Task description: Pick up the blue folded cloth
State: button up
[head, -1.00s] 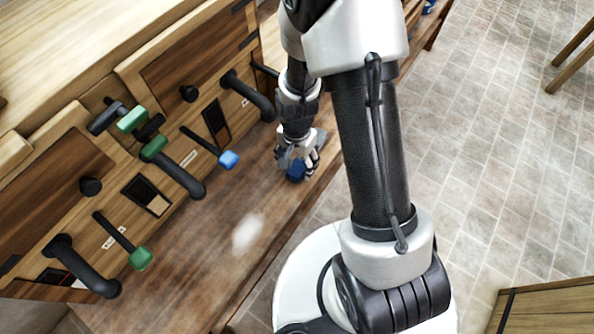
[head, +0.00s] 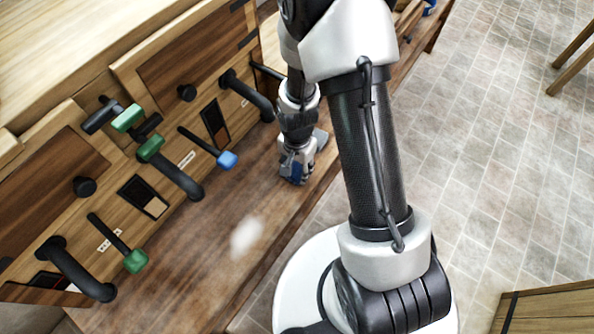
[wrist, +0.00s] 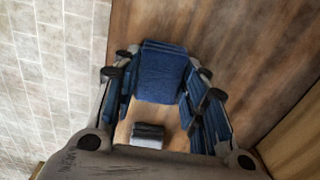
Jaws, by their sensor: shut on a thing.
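The blue folded cloth (wrist: 160,74) shows in the wrist view as a dark blue folded block between the fingertips of my gripper (wrist: 164,90). The fingers reach along its left and right sides and are shut on it. In the head view my gripper (head: 296,172) points down over the wooden ledge, low near its surface. Only a little blue of the cloth (head: 298,178) shows there among the fingers. I cannot tell whether the cloth touches the ledge.
A small dark grey block (wrist: 148,134) lies on the wood in the wrist view. The wooden ledge (head: 190,270) runs beside a panel with green-tipped levers and a blue-tipped lever (head: 227,160) left of my gripper. Tiled floor (head: 480,150) is open to the right.

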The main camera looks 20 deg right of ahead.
aim_at(297, 170)
jog(key=shift+c, duration=1.1)
jog(key=shift+r, duration=0.1)
notch_tip(297, 170, up, 20)
jog(key=p, duration=0.6)
jog(key=shift+p, duration=0.35)
